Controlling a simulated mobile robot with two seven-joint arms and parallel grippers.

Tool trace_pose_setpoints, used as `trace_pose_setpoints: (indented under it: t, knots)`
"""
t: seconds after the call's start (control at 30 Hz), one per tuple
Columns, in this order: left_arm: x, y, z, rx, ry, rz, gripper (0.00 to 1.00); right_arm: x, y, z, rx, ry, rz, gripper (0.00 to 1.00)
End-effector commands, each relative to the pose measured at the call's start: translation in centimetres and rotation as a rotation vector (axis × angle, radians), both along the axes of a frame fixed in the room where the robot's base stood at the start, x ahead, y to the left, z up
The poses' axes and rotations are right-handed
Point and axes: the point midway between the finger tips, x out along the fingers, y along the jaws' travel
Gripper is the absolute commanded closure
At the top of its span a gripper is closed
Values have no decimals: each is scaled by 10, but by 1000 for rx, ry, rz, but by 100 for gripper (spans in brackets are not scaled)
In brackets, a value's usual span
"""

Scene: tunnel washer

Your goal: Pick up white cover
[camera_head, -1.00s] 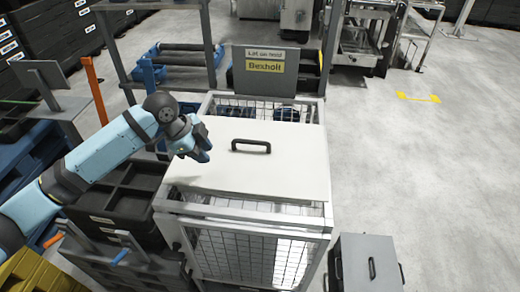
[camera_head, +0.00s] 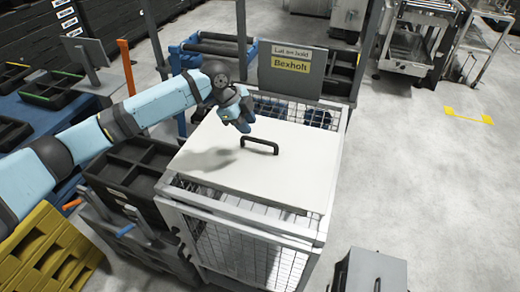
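The white cover (camera_head: 290,172) is a flat panel with a black handle (camera_head: 260,144) near its middle. It lies on top of a wire-mesh cage (camera_head: 245,252). My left gripper (camera_head: 243,124) is above the cover, just up and left of the handle, and looks apart from it. Its fingers point down and are seen from behind, so their opening cannot be made out. A shadow of the arm falls on the cover. My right gripper is not in view.
A sign reading Bexholt (camera_head: 291,67) stands behind the cage. A grey box (camera_head: 369,271) sits at the lower right. Black crates (camera_head: 128,180) and a yellow pallet (camera_head: 45,255) are on the left.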

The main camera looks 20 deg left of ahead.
Motion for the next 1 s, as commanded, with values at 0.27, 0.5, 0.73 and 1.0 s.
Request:
trace_pose_setpoints:
  t: [0.27, 0.5, 0.73, 1.0]
  knots:
    - [6, -13, -30, 0, 0, 0, 71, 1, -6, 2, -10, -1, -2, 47]
    - [11, -23, -55, 1, 2, 0, 71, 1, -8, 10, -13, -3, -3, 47]
    - [16, -31, -77, 1, -1, 1, 71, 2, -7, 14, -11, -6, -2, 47]
    - [16, -31, -79, 1, -1, 1, 83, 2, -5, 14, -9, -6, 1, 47]
